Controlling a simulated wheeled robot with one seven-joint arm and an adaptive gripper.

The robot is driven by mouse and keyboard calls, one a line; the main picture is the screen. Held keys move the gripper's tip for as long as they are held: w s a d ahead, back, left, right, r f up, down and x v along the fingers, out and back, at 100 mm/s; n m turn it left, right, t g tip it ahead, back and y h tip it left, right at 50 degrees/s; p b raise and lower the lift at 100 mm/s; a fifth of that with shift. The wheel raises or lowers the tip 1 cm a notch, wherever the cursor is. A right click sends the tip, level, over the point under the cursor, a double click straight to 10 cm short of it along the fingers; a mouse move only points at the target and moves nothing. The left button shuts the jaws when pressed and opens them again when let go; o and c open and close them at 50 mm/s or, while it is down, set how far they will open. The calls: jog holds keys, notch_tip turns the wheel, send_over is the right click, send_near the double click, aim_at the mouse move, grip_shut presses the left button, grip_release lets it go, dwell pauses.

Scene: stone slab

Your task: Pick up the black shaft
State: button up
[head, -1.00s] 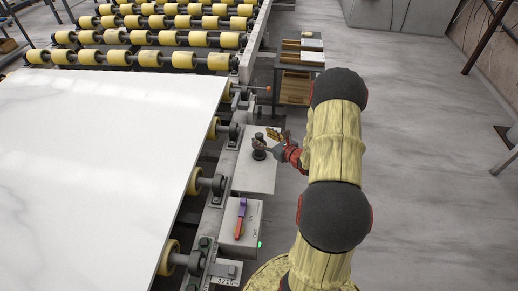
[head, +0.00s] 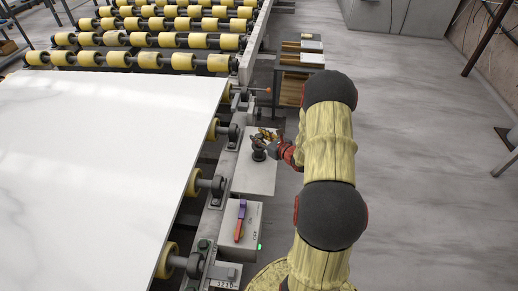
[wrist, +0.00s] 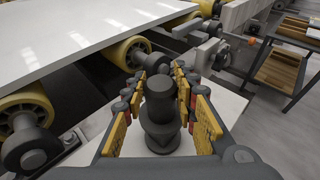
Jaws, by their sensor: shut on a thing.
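The black shaft (head: 259,153) stands upright on a pale grey plate (head: 253,180) beside the roller conveyor. In the wrist view the shaft (wrist: 160,110) has a rounded top and a wider collar lower down, and it stands between the yellow-padded fingers. My gripper (head: 265,140) reaches in from the right in the head view. In the wrist view my gripper (wrist: 165,112) is shut on the shaft, one finger on each side. The shaft's lower end is partly hidden, and I see no clear gap between it and the plate.
A large white slab (head: 100,150) lies on yellow rollers to the left, its edge close to the plate. A shelf cart (head: 298,70) stands behind.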

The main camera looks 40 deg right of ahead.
grip_shut()
dwell(0.3)
jog(key=shift+r, duration=0.1)
